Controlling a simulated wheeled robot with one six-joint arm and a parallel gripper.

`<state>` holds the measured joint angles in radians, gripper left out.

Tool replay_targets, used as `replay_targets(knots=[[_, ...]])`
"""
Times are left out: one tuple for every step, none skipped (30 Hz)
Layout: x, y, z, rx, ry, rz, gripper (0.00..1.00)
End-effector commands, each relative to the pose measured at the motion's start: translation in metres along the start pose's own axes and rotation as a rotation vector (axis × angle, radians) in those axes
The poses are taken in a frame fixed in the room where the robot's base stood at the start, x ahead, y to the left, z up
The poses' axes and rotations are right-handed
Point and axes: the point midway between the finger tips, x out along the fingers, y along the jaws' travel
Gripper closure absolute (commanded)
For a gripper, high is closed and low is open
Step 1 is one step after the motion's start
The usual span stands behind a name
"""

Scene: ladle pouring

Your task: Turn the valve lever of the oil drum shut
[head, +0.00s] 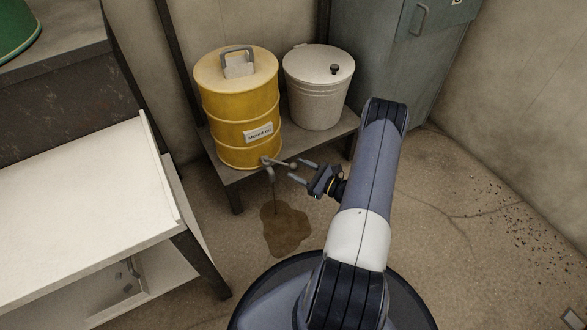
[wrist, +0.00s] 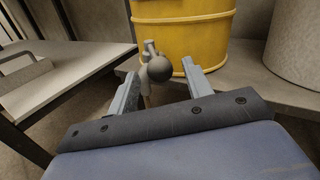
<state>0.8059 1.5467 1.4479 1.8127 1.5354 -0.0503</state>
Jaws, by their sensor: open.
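The yellow oil drum (head: 222,105) stands on a low bench, its label facing forward. A grey valve (head: 269,168) sticks out low on its front, spout pointing down. The valve lever (head: 280,163) points sideways to the right and ends in a ball knob. A thin dark stream (head: 275,196) runs from the spout to a brown puddle (head: 286,232) on the floor. My gripper (head: 297,171) is open, its fingers pointing at the knob. In the wrist view the dark round knob (wrist: 159,68) appears between the two fingertips (wrist: 160,75); I cannot tell whether either touches it.
A lidded whitish bin (head: 318,95) stands right of the drum on the bench (head: 222,176). A white-topped table (head: 75,205) is at the left. A grey-green cabinet (head: 395,70) stands behind at the right.

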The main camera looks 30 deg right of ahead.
Motion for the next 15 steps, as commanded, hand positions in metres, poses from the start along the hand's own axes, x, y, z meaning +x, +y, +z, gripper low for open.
replay_targets(knots=[[0.008,0.001,-0.002,-0.001,-0.001,0.004,0.52],[0.011,0.001,-0.002,-0.002,-0.001,0.003,0.52],[0.016,0.001,-0.001,-0.001,-0.001,0.003,0.52],[0.019,0.001,-0.001,-0.001,-0.001,0.003,0.52],[0.021,0.001,-0.001,-0.001,-0.001,0.003,0.52],[0.023,0.001,-0.001,-0.001,-0.001,0.002,0.52],[0.025,0.001,0.0,0.0,-0.001,0.001,0.52],[0.026,0.0,0.0,0.0,-0.001,0.001,0.52],[0.027,0.0,0.0,0.0,-0.001,0.001,0.52],[0.028,0.0,0.0,0.0,-0.001,0.001,0.52],[0.028,0.0,0.0,0.0,-0.001,0.001,0.52],[0.028,0.0,0.0,0.0,0.0,0.001,0.52],[0.028,0.0,0.0,0.0,0.0,0.001,0.52],[0.028,0.0,0.0,0.0,0.0,0.001,0.52],[0.028,0.0,0.0,0.0,0.0,0.001,0.52]])
